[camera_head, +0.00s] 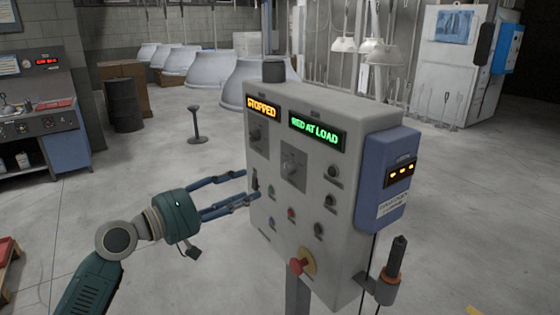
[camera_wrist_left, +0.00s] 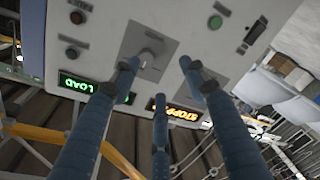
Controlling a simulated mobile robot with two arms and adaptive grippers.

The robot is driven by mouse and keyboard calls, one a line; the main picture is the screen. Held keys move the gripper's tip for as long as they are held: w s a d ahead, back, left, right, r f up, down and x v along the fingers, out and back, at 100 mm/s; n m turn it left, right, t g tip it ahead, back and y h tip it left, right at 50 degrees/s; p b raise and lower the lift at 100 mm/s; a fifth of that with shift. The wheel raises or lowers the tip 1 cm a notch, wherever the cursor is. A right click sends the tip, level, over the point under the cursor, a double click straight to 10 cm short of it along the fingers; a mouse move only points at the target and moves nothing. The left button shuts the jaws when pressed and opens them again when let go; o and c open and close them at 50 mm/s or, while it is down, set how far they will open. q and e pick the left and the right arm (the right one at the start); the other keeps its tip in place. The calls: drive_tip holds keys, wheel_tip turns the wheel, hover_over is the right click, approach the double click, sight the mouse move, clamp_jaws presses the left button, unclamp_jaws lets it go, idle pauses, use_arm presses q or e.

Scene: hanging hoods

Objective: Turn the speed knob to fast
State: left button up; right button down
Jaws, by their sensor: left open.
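The grey control panel (camera_head: 300,215) stands on a post in the middle of the head view. It has a dark knob (camera_head: 256,134) on a plate under the orange STOPPED display (camera_head: 262,106). Another knob (camera_head: 292,168) sits on a square plate under the green display (camera_head: 318,132); it shows in the left wrist view (camera_wrist_left: 150,54) beside a fingertip. I cannot read which is the speed knob. My left gripper (camera_head: 249,185) is open and empty, its fingertips close to the panel's left part by a black switch (camera_head: 255,180). Contact cannot be told. My right gripper is out of view.
A red emergency stop (camera_head: 299,265) sits low on the panel, with several buttons above. A blue box (camera_head: 387,180) is on its right side, a black-handled device (camera_head: 390,272) below. A small post stand (camera_head: 196,124) and a barrel (camera_head: 123,105) stand behind. Floor between is clear.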

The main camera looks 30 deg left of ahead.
sight(285, 168)
use_arm(q)
drive_tip(key=shift+h, duration=0.3)
drive_tip(key=w+d+p, duration=0.1)
drive_tip(key=w, duration=0.2)
drive_tip(key=w+d+r+p, duration=0.1)
drive_tip(key=w+d+p, duration=0.1)
drive_tip(key=w, duration=0.1)
drive_tip(key=w+d+r+p, duration=0.1)
drive_tip(key=w+p, duration=0.1)
drive_tip(key=w, duration=0.1)
drive_tip(key=shift+d+r, duration=0.15)
drive_tip(key=shift+r, duration=0.1)
drive_tip(key=shift+w+f, duration=0.2)
drive_tip(key=shift+w, duration=0.15)
drive_tip(key=shift+d, duration=0.1)
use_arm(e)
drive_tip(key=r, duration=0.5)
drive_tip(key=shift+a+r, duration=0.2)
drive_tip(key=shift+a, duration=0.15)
use_arm(q)
drive_tip(key=shift+c, duration=0.2)
drive_tip(key=c, duration=0.9)
drive_tip(key=shift+r, duration=0.1)
clamp_jaws()
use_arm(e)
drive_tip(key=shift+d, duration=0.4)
